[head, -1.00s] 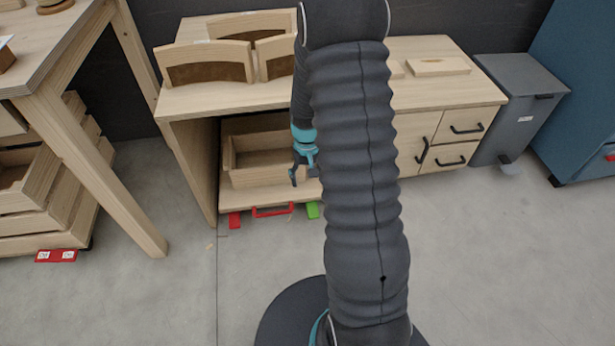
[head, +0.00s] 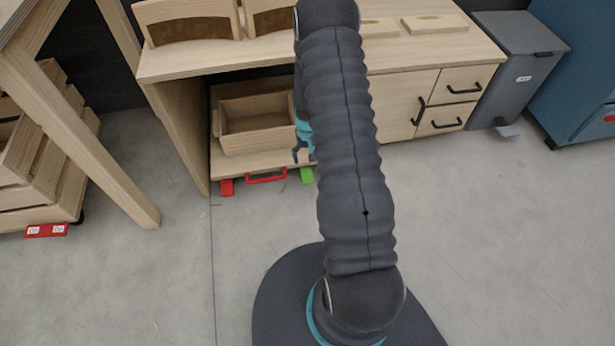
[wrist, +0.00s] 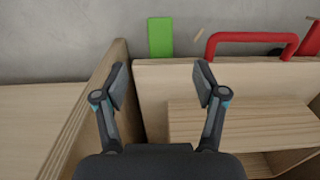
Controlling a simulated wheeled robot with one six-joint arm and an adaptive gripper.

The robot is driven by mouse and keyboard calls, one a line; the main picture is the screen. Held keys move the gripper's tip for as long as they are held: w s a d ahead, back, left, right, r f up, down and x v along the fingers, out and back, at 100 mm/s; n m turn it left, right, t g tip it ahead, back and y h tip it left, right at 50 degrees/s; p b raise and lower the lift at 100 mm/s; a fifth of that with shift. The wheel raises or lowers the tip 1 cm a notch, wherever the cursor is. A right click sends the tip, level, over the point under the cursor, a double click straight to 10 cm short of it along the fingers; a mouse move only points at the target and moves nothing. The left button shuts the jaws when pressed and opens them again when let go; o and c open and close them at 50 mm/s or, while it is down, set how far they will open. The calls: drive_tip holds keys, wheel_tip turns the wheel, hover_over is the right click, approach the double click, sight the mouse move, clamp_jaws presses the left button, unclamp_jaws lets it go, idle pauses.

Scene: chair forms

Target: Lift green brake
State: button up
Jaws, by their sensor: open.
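The green brake (head: 307,174) is a small flat tab at the front right corner of a low wooden trolley (head: 240,165). In the wrist view the green brake (wrist: 160,37) lies just beyond the trolley's front edge, against the grey floor. My gripper (wrist: 160,82) is open and empty, its two fingers apart over that edge. The brake shows beyond the fingertips, roughly centred between them, with none of it gripped. In the head view my gripper (head: 303,156) is just above the brake, partly hidden by my arm.
A red handle (head: 266,178) and red brake (head: 227,187) sit left of the green brake. A wooden box (head: 255,140) stands on the trolley, under a wooden bench (head: 190,68). An upright panel (wrist: 95,110) is close to my left finger.

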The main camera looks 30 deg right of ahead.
sight(307, 179)
wheel_tip(307, 179, down, 12)
drive_tip(key=shift+f+b, duration=0.25)
drive_tip(key=shift+b, duration=0.1)
clamp_jaws()
idle(0.3)
